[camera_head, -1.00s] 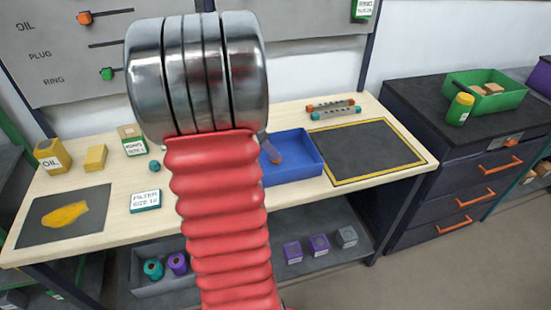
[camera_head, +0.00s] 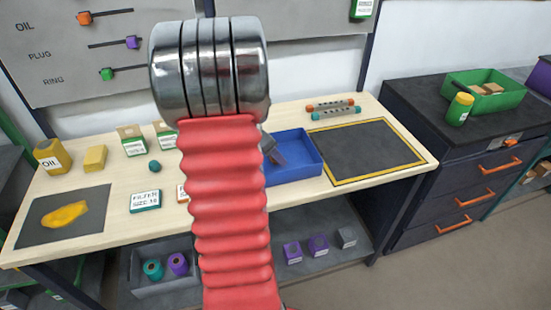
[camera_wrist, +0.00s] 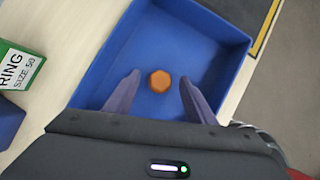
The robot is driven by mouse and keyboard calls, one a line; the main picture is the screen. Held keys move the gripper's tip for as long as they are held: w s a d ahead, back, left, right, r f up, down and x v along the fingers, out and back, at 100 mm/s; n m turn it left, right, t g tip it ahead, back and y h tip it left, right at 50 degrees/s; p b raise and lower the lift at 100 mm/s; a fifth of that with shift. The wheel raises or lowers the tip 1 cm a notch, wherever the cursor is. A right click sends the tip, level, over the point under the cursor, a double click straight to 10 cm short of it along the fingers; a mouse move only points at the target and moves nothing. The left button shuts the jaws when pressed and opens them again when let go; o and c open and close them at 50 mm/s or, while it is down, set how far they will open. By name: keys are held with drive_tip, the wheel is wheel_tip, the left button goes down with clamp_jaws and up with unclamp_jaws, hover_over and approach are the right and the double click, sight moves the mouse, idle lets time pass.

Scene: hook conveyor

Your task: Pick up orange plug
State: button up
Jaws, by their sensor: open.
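In the wrist view, the orange plug (camera_wrist: 160,81) is a small hexagonal piece on the floor of the blue tray (camera_wrist: 213,30). My gripper (camera_wrist: 158,85) is open, with one dark finger on either side of the plug, apart from it in the picture. I cannot tell how far the fingertips are above the tray floor. In the head view, the blue tray (camera_head: 307,165) stands on the workbench, and the tip of my gripper (camera_head: 280,157) shows over its left part. My red sleeved arm hides the tray's left end, and the plug does not show there.
A green-and-white ring box (camera_wrist: 18,70) stands left of the tray. A black mat with yellow edging (camera_head: 368,150) lies to its right. Two tube-like parts (camera_head: 330,109) lie behind. Filter boxes (camera_head: 145,201) and a teal ball (camera_head: 154,167) are on the bench left of my arm.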

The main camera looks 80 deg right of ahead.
drive_tip(key=c, duration=1.1)
drive_tip(key=shift+r, duration=0.15)
wheel_tip(320, 180, up, 10)
drive_tip(key=shift+f, duration=0.1)
idle(0.7)
